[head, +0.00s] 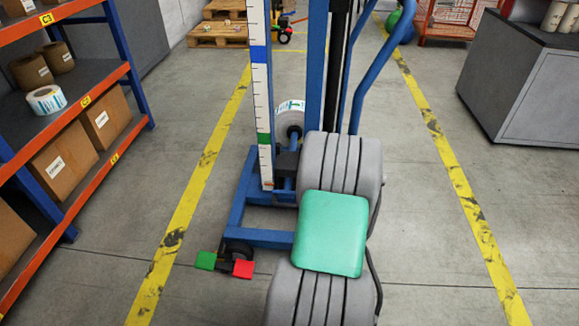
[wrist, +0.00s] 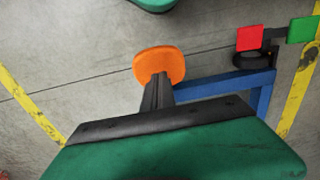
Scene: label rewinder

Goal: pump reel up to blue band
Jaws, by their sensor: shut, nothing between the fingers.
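The blue lift (head: 311,60) stands ahead in the head view, with a white scale strip (head: 261,95) on its mast. The strip carries a blue band (head: 259,53) high up and a green band (head: 264,138) lower down. The reel (head: 291,108), pale with a teal label, sits low behind the mast, below the blue band in the picture and partly hidden. A green pedal (head: 206,260) and a red pedal (head: 243,269) are at the lift's foot. My gripper (wrist: 159,66), orange-tipped, is shut and empty, left of the red pedal (wrist: 250,38) in the wrist view, apart from it.
Shelving (head: 90,80) with boxes and rolls stands on the left. A grey cabinet (head: 525,90) stands on the right. Yellow floor lines (head: 188,205) run along both sides, with open floor between. My arm hides part of the lift's base in the head view.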

